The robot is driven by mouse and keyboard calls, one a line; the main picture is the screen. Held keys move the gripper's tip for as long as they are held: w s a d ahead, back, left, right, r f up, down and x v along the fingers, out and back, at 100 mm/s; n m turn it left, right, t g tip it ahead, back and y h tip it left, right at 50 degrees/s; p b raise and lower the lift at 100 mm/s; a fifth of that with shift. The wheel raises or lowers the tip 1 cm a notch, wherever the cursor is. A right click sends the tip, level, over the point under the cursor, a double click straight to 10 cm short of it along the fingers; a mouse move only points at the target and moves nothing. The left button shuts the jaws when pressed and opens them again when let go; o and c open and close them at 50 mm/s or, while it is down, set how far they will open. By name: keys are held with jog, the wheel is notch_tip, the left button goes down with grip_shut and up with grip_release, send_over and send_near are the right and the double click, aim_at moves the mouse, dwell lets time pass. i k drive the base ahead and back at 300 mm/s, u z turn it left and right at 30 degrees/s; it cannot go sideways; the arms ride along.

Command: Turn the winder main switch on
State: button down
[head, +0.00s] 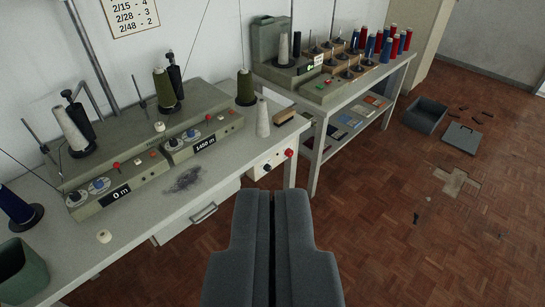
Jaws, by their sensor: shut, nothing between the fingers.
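A pale control box (277,162) sits under the table's front right corner. It carries a dark round knob (267,168) and a red button (290,154). I cannot tell which control is the main switch, or its position. My gripper (272,194) is shut and empty at the lower middle, appearing just below the box in the picture, apart from it as far as I can tell.
The left table (225,170) has a drawer handle (204,213) at its front. A second table (345,95) with spools stands behind. A grey bin (424,115), its lid (462,138) and small debris lie on the parquet floor (400,240) at right, otherwise mostly clear.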

aim_at(288, 152)
jog(key=k, duration=0.6)
jog(key=z, duration=0.7)
jog(key=i, duration=2.2)
jog(key=u, duration=0.45)
